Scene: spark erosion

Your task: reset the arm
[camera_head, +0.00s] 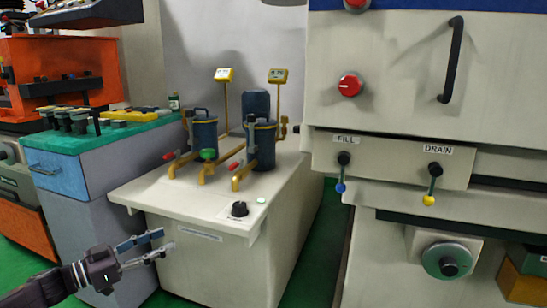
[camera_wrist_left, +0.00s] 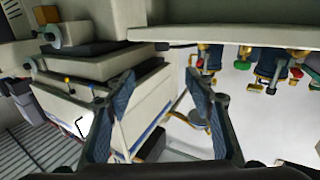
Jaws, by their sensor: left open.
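My left gripper (camera_head: 150,247) comes in from the lower left in the head view. Its two fingers are apart and empty, in front of the left front side of the white filter unit (camera_head: 215,265). In the left wrist view the left gripper (camera_wrist_left: 165,100) shows its two dark blue finger pads spread, with nothing between them. The wrist view appears upside down or strongly tilted. My right gripper is in neither view.
The unit carries blue filter pots (camera_head: 262,145), red and green valve handles and a black knob (camera_head: 239,209). A large machine (camera_head: 400,110) with FILL and DRAIN levers stands right. A blue-grey cabinet (camera_head: 95,160) stands left. Green floor (camera_head: 318,245) shows between unit and machine.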

